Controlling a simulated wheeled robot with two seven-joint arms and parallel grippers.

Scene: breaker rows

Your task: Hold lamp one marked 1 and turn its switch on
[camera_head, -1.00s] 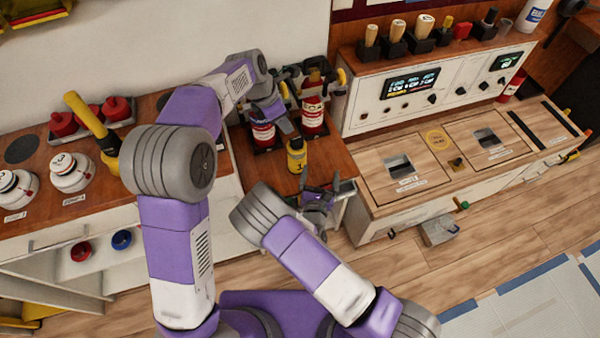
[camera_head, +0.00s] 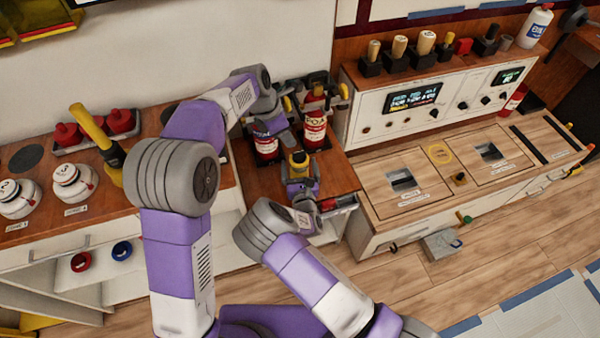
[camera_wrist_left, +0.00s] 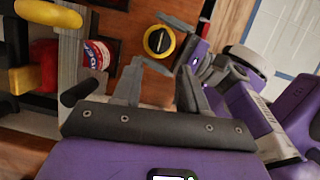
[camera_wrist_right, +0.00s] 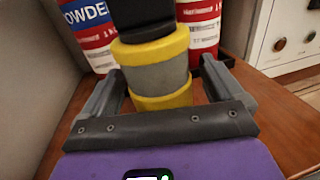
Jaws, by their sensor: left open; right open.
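Lamp one (camera_head: 297,158), yellow and dark, stands upright on the brown counter. In the right wrist view, its yellow bands and grey middle (camera_wrist_right: 158,75) lie between the two fingers. My right gripper (camera_wrist_right: 160,88) is open around it, and I cannot tell whether the fingers touch it. In the left wrist view, the lamp's round top (camera_wrist_left: 159,41) shows a yellow ring and a dark centre with a yellow bar, probably its switch. My left gripper (camera_wrist_left: 165,80) is open and empty, above and to the side of the lamp. The mark 1 is not readable now.
Red extinguishers (camera_head: 316,128) stand close behind the lamp, by the left gripper. A white control panel (camera_head: 390,105) and a wooden bench (camera_head: 430,180) lie to the right.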

